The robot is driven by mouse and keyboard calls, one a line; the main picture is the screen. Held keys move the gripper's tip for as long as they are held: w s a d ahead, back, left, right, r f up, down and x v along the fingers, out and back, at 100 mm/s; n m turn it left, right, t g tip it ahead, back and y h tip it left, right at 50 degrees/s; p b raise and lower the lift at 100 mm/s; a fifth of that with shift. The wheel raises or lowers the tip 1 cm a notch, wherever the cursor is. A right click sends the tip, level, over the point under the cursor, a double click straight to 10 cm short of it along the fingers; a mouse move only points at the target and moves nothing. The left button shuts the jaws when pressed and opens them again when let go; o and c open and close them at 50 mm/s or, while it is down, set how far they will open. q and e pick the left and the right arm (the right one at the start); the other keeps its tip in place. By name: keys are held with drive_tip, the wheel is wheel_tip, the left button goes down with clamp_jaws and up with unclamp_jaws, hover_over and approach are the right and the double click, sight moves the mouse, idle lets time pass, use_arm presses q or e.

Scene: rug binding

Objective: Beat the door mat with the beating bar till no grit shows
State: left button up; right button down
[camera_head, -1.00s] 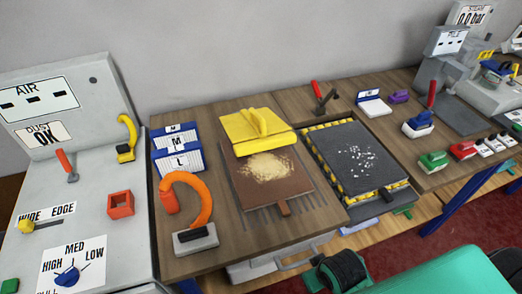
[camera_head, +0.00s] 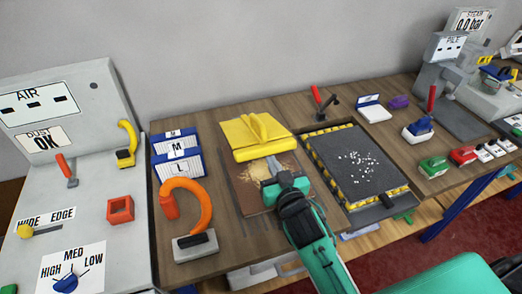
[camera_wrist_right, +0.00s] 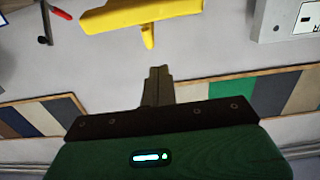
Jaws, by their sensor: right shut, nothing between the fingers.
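A brown mat (camera_head: 247,192) with a tan patch of grit (camera_head: 256,170) lies on the wooden bench; my right arm hides much of it. A yellow bar with a raised handle (camera_head: 262,137) stands at the mat's far edge and also shows in the right wrist view (camera_wrist_right: 140,12). My right gripper (camera_head: 273,166) is shut and empty, over the mat with its tips just short of the bar; its fingers also show in the right wrist view (camera_wrist_right: 158,72). Whether it touches anything I cannot tell. My left gripper is in neither view.
A dark mat with white specks (camera_head: 375,185) lies in a yellow-black striped frame to the right. An orange hooked tool (camera_head: 205,205) and blue-white size cards (camera_head: 178,168) stand left. A grey panel (camera_head: 100,190) borders the bench.

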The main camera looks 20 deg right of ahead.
drive_tip(key=r+p, duration=0.1)
drive_tip(key=p, duration=0.2)
hover_over(261, 151)
drive_tip(key=s, duration=0.1)
drive_tip(key=f, duration=0.2)
drive_tip(key=f+p, duration=0.1)
drive_tip(key=shift+s+a, duration=0.2)
drive_tip(key=shift+a, duration=0.05)
drive_tip(key=shift+s+f, duration=0.2)
drive_tip(key=shift+f, duration=0.35)
